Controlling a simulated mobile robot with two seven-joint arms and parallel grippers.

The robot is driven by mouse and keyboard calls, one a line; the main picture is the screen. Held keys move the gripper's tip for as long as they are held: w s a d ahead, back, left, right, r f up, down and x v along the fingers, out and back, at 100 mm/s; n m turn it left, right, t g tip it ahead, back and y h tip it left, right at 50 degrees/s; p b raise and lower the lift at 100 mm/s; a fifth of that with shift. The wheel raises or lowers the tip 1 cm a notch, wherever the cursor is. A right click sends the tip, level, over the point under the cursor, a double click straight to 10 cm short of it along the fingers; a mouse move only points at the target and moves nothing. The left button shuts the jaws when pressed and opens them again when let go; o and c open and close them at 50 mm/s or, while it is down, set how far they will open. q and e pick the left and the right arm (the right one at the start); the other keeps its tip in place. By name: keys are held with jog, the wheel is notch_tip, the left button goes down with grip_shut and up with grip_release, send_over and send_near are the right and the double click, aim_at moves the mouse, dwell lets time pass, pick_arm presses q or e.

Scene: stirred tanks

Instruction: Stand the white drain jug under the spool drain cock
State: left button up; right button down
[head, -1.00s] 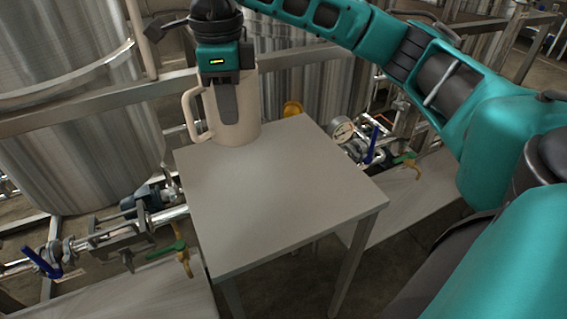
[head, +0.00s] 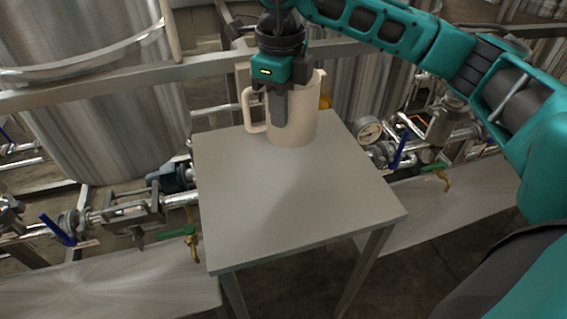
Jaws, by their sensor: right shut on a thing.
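The cream-white drain jug (head: 307,122) is upright at the back edge of the grey table, its handle to the left. I cannot tell whether its base touches the tabletop. My right gripper (head: 280,108) points down and is shut on the jug's near wall at the rim. A brass cock with a green handle (head: 193,240) hangs from the pipework left of the table. Another green-handled brass cock (head: 440,173) is right of the table. I cannot tell which is the spool drain cock. My left gripper is out of view.
The grey table (head: 300,205) is otherwise bare. Low metal benches stand below the cocks, at left (head: 120,285) and right (head: 440,215). Pipes with blue levers (head: 57,230) and a gauge (head: 368,130) flank the table. A steel tank (head: 90,90) and frame rails stand behind.

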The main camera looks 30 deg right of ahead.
notch_tip(320, 180, down, 13)
jog(key=shift+f, duration=0.1)
dwell(0.3)
jog(key=shift+f, duration=0.1)
jog(key=c, duration=1.2)
grip_release()
